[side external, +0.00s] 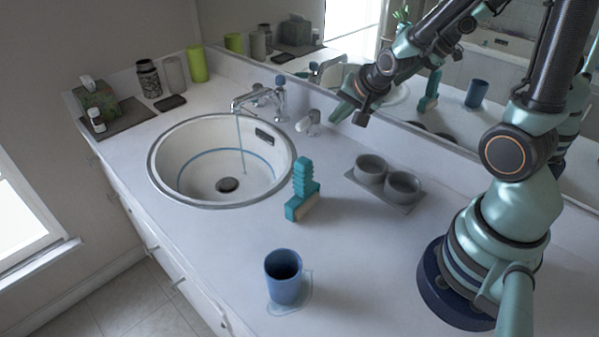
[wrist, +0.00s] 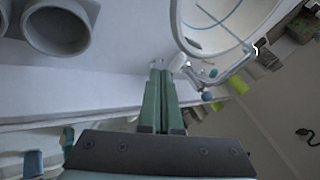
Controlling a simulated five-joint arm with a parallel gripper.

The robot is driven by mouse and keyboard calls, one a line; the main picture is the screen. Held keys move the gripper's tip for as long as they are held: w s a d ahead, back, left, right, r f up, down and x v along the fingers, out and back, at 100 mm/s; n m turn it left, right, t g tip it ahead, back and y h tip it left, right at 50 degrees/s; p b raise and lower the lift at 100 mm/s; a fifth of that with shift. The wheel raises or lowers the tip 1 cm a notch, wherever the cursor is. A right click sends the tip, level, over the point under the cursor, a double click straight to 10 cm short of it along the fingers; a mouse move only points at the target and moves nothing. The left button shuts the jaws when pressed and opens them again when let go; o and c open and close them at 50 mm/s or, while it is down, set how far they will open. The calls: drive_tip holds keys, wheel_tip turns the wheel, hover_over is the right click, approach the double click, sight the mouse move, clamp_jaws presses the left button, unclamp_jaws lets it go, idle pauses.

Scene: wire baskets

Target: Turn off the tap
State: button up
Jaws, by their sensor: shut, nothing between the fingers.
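The chrome tap (side external: 258,97) stands at the back edge of the round white sink (side external: 163,148). Its blue-topped handle (side external: 280,82) is upright, and a thin stream of water (side external: 241,145) falls from the spout into the basin. My gripper (side external: 338,116) is above the back of the counter, right of the tap and apart from it. In the wrist view my gripper (wrist: 160,64) has its green fingers together and empty. The tap (wrist: 200,80) also shows there, right of the fingertips, with the sink (wrist: 178,30) beyond.
A small white fixture (side external: 308,122) stands between tap and gripper. A teal brush (side external: 302,188), a blue cup (side external: 284,280) in a small puddle and two grey cups (side external: 402,187) on a tray stand nearer. The mirror (side external: 420,100) runs along the back. Front counter has free room.

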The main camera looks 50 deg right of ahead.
drive_tip(key=o, duration=0.5)
drive_tip(key=shift+r, duration=0.1)
drive_tip(key=o, duration=0.4)
drive_tip(key=shift+w+r, duration=0.1)
drive_tip(key=shift+w, duration=0.25)
drive_tip(key=shift+c, duration=0.2)
wheel_tip(320, 180, up, 5)
drive_tip(key=m+g+y, duration=0.2)
drive_tip(key=m+g, duration=0.1)
drive_tip(key=g, duration=0.4)
hover_over(303, 121)
wheel_tip(303, 121, down, 12)
drive_tip(key=shift+f, duration=0.2)
clamp_jaws()
